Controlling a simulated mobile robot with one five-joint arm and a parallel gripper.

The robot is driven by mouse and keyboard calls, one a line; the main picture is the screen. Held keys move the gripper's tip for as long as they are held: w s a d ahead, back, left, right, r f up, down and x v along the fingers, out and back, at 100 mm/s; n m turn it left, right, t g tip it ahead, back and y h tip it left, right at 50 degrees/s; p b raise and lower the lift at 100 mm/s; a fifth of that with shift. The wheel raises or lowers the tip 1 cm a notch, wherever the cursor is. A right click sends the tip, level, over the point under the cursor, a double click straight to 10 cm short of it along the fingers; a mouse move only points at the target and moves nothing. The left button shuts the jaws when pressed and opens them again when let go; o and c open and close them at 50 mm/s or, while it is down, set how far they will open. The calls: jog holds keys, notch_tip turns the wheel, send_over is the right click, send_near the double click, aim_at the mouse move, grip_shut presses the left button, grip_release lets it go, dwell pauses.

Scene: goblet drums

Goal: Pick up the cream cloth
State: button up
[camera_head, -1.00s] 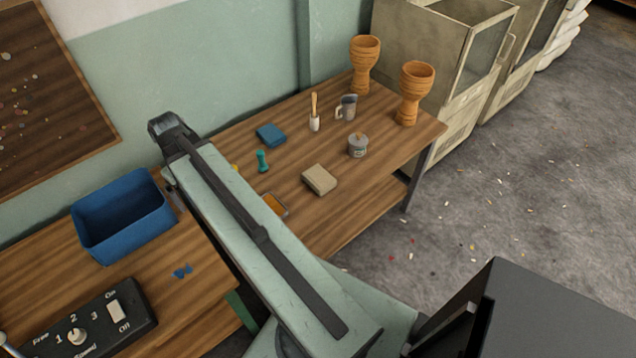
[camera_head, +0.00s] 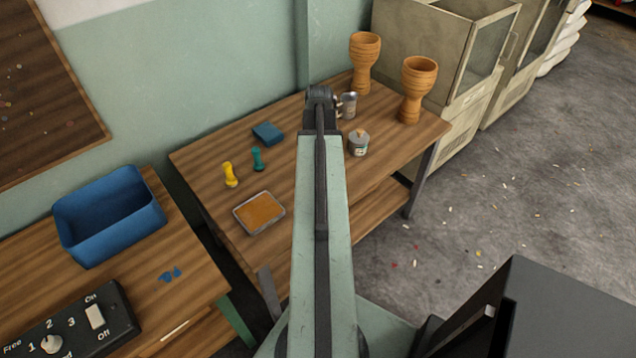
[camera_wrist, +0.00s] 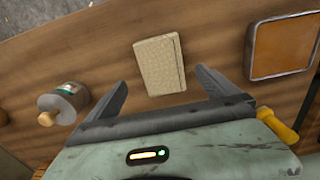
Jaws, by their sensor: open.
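The cream cloth (camera_wrist: 160,65) is a folded, textured square lying on the wooden table. It shows in the wrist view, between and beyond my gripper's fingers. In the head view my arm hides it. My gripper (camera_wrist: 160,91) is open and empty, with its two dark fingers spread apart to either side of the cloth's near edge. I cannot tell how high the fingers are above the table.
A lidded grey pot (camera_head: 358,143) also shows in the wrist view (camera_wrist: 66,101), left of the cloth. An orange-filled tray (camera_head: 260,212) lies to its right there.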

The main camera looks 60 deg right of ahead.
jog(key=f+b, duration=0.5)
jog(key=shift+a+f, duration=0.2)
jog(key=shift+f, duration=0.05)
jog(key=shift+r, duration=0.2)
jog(key=c, duration=1.5)
